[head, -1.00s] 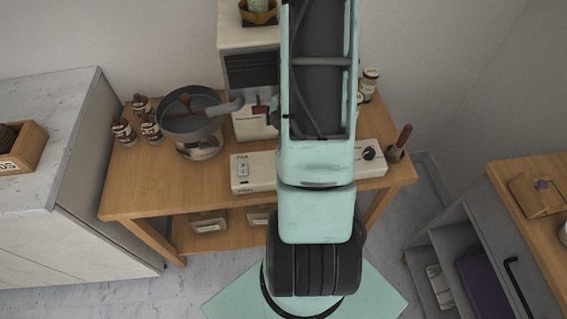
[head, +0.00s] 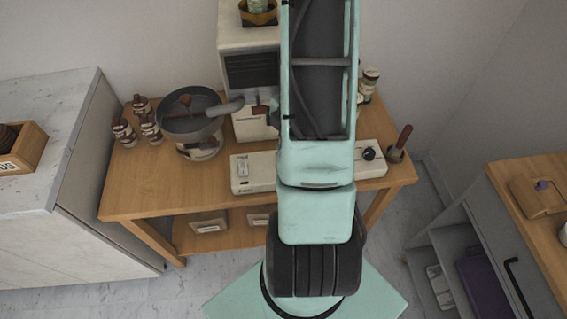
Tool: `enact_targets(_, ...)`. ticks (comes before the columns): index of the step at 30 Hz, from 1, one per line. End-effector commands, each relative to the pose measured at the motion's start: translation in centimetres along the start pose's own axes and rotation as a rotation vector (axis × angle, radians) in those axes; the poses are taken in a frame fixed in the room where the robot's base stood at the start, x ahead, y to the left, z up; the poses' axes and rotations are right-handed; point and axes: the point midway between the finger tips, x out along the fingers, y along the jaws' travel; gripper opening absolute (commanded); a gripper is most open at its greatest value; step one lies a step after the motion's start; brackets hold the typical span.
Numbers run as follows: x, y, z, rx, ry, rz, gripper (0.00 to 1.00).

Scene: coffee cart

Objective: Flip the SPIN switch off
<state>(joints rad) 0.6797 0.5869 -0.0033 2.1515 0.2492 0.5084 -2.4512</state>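A long white control box (head: 262,172) lies along the front of the wooden cart. A small rocker-type switch (head: 242,170) sits on its left end. Its lettering is too small to read, so I cannot confirm it is the SPIN switch or tell its position. A black knob (head: 368,153) is on the box's right end. My arm hangs down the middle of the head view and hides the centre of the box. My gripper is not in view.
A grey drum or pan (head: 190,115) with a long handle stands behind the box on the left. Several small bottles (head: 142,125) stand beside it. A white machine (head: 249,60) is at the back. A brown-handled tool (head: 402,140) stands at the cart's right end.

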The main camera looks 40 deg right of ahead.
Motion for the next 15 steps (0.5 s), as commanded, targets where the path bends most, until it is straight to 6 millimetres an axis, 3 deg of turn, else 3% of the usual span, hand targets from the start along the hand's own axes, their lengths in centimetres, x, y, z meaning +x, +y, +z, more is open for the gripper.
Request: enact_targets(15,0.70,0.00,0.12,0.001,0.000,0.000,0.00)
